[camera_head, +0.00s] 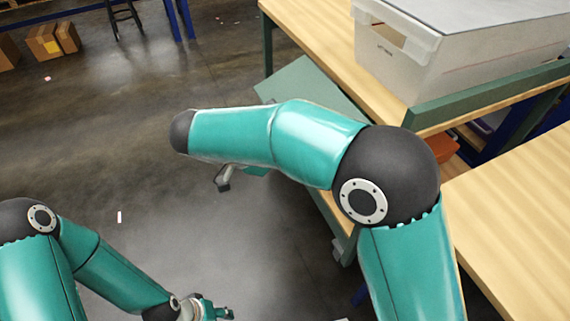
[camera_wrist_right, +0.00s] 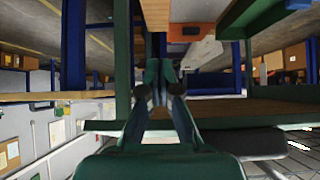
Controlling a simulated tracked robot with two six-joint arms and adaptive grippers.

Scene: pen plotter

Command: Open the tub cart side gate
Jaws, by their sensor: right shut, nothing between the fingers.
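The cart (camera_head: 325,38) has a wooden top and green frame and stands at the upper right in the head view. A flat grey-green panel (camera_head: 308,84), possibly the side gate, slants out from its left side; my right arm hides its lower part. A green rail (camera_head: 490,96) stands along the near edge of the top. A pale tub (camera_head: 445,62) sits on the top. My right gripper (camera_wrist_right: 160,88) is shut and empty, pointing at the green frame in the wrist view; contact is unclear. My left gripper (camera_head: 212,311) is at the bottom edge, its jaws unclear.
A wooden table (camera_head: 520,215) stands at the right, close to the cart. An orange bin (camera_head: 443,148) is on the cart's lower level. The concrete floor (camera_head: 110,150) at the left is mostly free. Cardboard boxes (camera_head: 45,42) lie at the far left.

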